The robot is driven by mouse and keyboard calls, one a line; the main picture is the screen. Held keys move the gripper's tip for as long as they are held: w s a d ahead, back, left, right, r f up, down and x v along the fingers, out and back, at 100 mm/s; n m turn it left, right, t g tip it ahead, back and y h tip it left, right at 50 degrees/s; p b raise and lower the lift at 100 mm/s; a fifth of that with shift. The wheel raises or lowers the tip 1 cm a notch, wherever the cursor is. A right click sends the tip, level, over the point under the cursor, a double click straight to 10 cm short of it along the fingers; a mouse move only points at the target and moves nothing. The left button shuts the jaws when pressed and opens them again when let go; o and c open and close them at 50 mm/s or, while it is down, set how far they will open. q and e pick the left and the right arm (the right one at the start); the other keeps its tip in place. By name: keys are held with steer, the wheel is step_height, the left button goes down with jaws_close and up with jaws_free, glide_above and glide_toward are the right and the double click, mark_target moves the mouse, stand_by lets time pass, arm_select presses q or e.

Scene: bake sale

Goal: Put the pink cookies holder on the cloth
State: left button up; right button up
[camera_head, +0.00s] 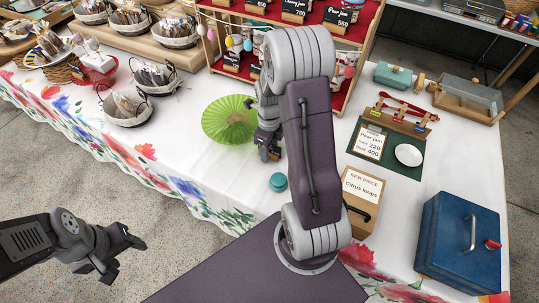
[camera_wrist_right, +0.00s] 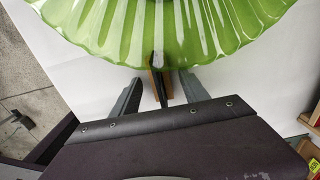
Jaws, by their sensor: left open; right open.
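A reddish-pink holder (camera_head: 98,68) stands at the far left of the table among baskets; I cannot tell for sure that it is the cookies holder. A dark green cloth or mat (camera_head: 403,170) lies on the right part of the table, with a card, a white dish and a small wooden rack on it. My left gripper (camera_head: 122,255) is open and empty, in front of the table over the floor.
Wire baskets of packed goods (camera_head: 125,108) stand at the left. A teal round lid or jar (camera_head: 278,182), a Citrus loops box (camera_head: 364,196) and a blue metal box (camera_head: 459,245) stand near the front. A red shelf (camera_head: 265,16) is behind. White tablecloth (camera_head: 185,130) is bare left of the fan.

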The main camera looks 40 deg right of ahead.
steer(key=shift+f, duration=0.3)
jaws_close()
steer(key=shift+r, duration=0.1)
